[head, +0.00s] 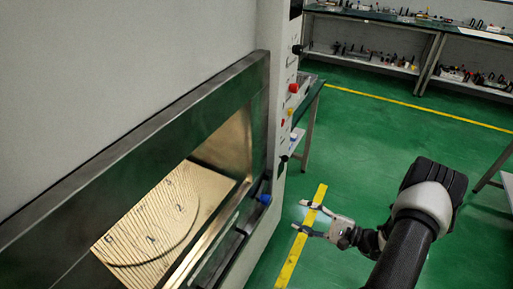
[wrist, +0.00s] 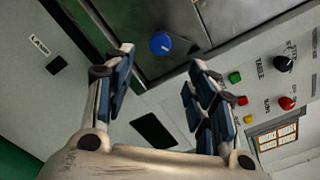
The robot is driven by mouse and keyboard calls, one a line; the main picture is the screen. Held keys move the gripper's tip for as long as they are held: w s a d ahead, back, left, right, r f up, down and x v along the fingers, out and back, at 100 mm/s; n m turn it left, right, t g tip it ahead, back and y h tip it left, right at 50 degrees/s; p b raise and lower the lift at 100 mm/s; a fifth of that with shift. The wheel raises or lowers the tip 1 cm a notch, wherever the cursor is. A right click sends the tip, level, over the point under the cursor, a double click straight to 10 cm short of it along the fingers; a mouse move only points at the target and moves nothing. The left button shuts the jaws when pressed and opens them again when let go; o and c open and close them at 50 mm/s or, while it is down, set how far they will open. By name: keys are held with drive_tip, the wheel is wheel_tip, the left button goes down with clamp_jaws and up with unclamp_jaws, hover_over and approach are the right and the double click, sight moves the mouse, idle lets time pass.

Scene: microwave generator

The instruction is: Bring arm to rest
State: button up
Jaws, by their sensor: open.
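My gripper (head: 305,217) is open and empty in the head view, held in front of the machine above the green floor. In the wrist view, my gripper (wrist: 158,75) shows its two fingers spread apart, with the machine's front beyond them. A blue knob (wrist: 161,43) on the machine's dark door edge appears between the fingertips, apart from them. The same blue knob (head: 264,199) shows in the head view, to the left of my gripper. My arm (head: 410,240) reaches in from the lower right.
The microwave generator's chamber is open, with a ribbed wooden plate (head: 150,220) inside. Its control panel (head: 292,90) carries a red button and black knobs. A workbench (head: 400,22) with parts stands at the back right. Green floor (head: 360,130) is clear between.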

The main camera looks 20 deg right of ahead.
drive_tip(key=s+a+r+n+g, duration=0.3)
drive_tip(key=a+r+n+g, duration=0.9)
drive_tip(key=a+r, duration=0.5)
drive_tip(key=s+a+r+n+t+h, duration=0.1)
drive_tip(key=s+a+r+n+h, duration=0.1)
drive_tip(key=s+r+h, duration=0.3)
drive_tip(key=s+a+r+n+t+h, duration=0.1)
drive_tip(key=s+a+r+n+h, duration=0.1)
drive_tip(key=s+r+n+h, duration=0.3)
drive_tip(key=s+h, duration=0.1)
drive_tip(key=s, duration=0.2)
drive_tip(key=shift+a+r+t, duration=0.25)
drive_tip(key=shift+a+t, duration=0.05)
drive_tip(key=shift+a, duration=0.05)
drive_tip(key=shift+s, duration=0.1)
